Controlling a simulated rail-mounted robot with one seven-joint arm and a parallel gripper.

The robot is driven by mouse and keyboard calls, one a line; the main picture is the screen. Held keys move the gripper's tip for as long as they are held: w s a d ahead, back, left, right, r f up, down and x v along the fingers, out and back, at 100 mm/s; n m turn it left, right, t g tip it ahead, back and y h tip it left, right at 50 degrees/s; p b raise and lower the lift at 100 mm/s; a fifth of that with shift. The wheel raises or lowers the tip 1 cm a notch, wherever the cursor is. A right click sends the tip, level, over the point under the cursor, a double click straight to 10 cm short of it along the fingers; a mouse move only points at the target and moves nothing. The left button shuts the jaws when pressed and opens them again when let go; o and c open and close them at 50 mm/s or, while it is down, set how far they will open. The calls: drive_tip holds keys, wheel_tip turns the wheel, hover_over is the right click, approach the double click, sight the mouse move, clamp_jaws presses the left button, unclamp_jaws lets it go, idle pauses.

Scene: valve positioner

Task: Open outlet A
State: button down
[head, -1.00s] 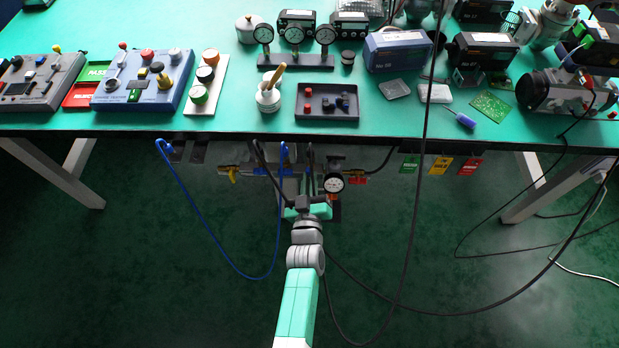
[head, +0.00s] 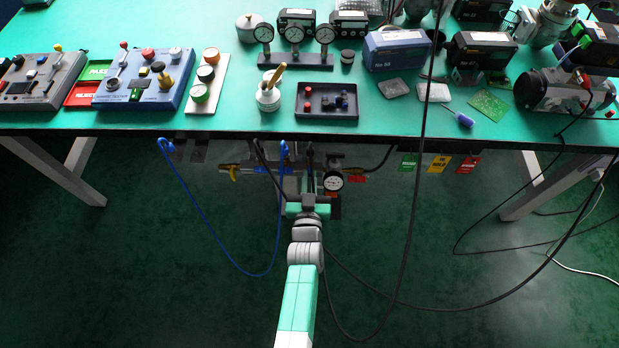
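Under the front edge of the bench is a pipe assembly with small valve handles: a yellow handle (head: 234,173) at its left end, a blue handle (head: 260,171) beside it, and a red handle (head: 357,178) at its right. A round white-faced gauge (head: 333,182) sits left of the red handle. No letter marking outlet A is readable, so I cannot tell which valve it is. My arm reaches up to the middle of this assembly.
The green bench (head: 400,135) overhangs the pipes. A blue hose (head: 196,215) loops at the left, and black cables (head: 412,225) hang at the right, passing near my arm. Green, yellow and red tags (head: 439,164) hang from the bench edge.

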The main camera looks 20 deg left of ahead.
drive_tip(key=c, duration=1.5)
unclamp_jaws()
drive_tip(key=p+v, duration=0.4)
drive_tip(key=v, duration=0.4)
drive_tip(key=shift+w, duration=0.1)
